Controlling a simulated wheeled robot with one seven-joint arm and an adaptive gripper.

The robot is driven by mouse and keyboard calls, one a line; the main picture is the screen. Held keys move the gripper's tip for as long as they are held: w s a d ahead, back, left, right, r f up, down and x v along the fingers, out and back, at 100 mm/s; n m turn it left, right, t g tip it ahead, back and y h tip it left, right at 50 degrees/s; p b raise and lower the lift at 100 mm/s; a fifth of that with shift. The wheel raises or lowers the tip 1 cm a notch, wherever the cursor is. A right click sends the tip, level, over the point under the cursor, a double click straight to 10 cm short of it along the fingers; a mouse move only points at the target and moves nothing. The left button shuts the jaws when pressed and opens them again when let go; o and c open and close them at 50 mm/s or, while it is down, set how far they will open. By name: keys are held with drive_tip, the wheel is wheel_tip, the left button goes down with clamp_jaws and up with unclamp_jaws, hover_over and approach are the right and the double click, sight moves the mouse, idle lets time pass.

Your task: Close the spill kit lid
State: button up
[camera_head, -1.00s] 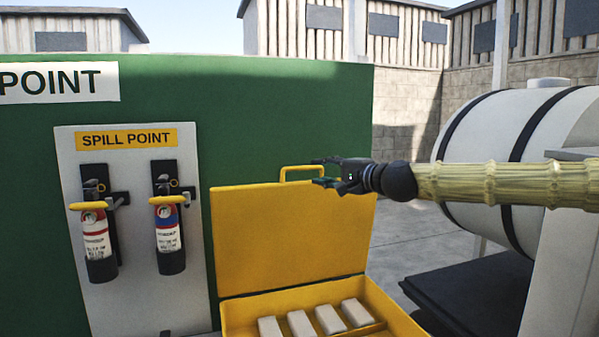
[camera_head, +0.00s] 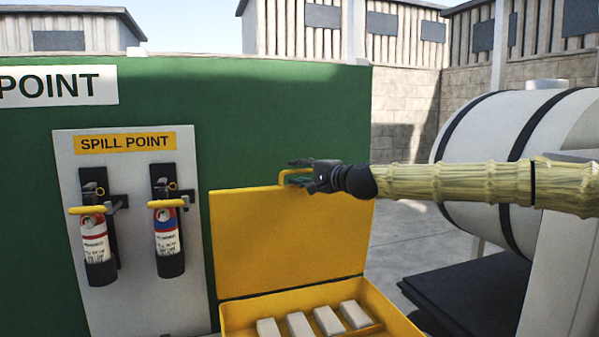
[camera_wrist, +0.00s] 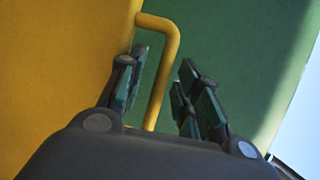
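The yellow spill kit box (camera_head: 390,308) stands low in front of the green wall. Its yellow lid (camera_head: 285,240) stands open, close to upright. A yellow bar handle (camera_head: 284,176) rises from the lid's top edge, partly hidden behind my gripper. My gripper (camera_head: 298,172) is at the handle, reaching in from the right. The fingers are open, and I cannot tell whether the left one touches the bar.
Several pale blocks (camera_head: 328,320) lie in the box. Two fire extinguishers (camera_head: 167,240) hang on a white board (camera_head: 135,300) to the left. A white tank (camera_head: 510,140) and a dark flat slab (camera_head: 470,285) are on the right. Paved ground (camera_head: 400,235) shows between box and tank.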

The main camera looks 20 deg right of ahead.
drive_tip(key=shift+w+a, duration=0.15)
drive_tip(key=shift+w, duration=0.2)
clamp_jaws()
drive_tip(key=shift+s+f, duration=0.1)
